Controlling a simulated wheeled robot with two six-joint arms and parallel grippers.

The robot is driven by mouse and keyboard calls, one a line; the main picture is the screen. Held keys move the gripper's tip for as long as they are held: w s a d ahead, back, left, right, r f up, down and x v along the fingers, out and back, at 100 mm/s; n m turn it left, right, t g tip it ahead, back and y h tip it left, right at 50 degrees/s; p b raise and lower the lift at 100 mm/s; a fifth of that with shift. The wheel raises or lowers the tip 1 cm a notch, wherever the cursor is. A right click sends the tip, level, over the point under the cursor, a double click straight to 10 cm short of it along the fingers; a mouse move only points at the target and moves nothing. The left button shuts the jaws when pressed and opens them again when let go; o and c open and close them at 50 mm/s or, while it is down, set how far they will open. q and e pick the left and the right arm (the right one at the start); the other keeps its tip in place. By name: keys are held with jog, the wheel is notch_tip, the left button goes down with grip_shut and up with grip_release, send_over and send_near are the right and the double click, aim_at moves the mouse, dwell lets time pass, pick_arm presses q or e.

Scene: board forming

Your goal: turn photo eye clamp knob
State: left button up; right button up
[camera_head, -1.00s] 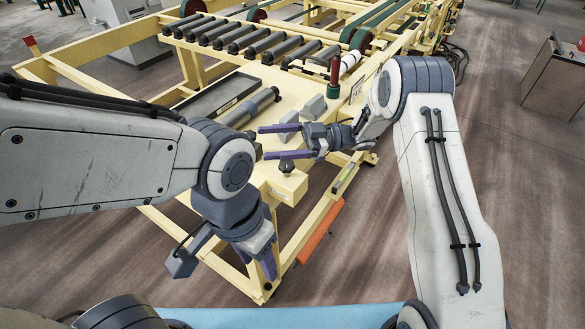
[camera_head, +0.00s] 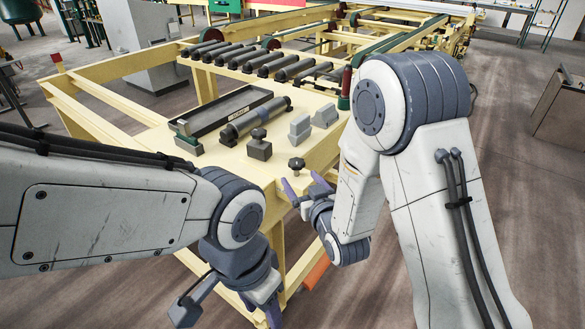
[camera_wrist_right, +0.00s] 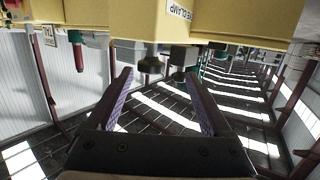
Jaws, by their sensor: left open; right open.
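The black star-shaped clamp knob (camera_head: 296,163) stands on a yellow box at the near corner of the machine. In the right wrist view, which is upside down, a dark knob (camera_wrist_right: 150,65) shows beside a label on which "CLAMP" can be read. My right gripper (camera_head: 303,186) is open and empty, just in front of and below the knob in the head view. In the right wrist view its purple fingers (camera_wrist_right: 160,88) are spread, with the knob ahead of the gap and not between them. My left gripper (camera_head: 268,306) points down at the machine's near side; its fingertips are partly hidden.
Grey blocks (camera_head: 300,124), a dark cylinder (camera_head: 256,117) and a tray (camera_head: 222,112) are on the yellow table. Rollers (camera_head: 262,60) lie behind. A red-and-green post (camera_head: 345,88) stands by my right arm.

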aim_at(293, 158)
jog(key=shift+w+d+f+t+b, duration=0.1)
jog(key=shift+d+f+t+b, duration=0.3)
jog(key=shift+t, duration=0.2)
jog(key=shift+w+d, duration=0.1)
jog(key=shift+d, duration=0.05)
jog(key=shift+w+r+t, duration=0.1)
jog(key=shift+w+t, duration=0.05)
jog(key=shift+t, duration=0.25)
jog(key=shift+w+r, duration=0.1)
jog(key=shift+w, duration=0.25)
jog(key=p+x, duration=0.2)
jog(key=x, duration=0.7)
jog(key=shift+w+a+p, duration=0.2)
jog(key=shift+a+p, duration=0.05)
jog(key=shift+p, duration=0.05)
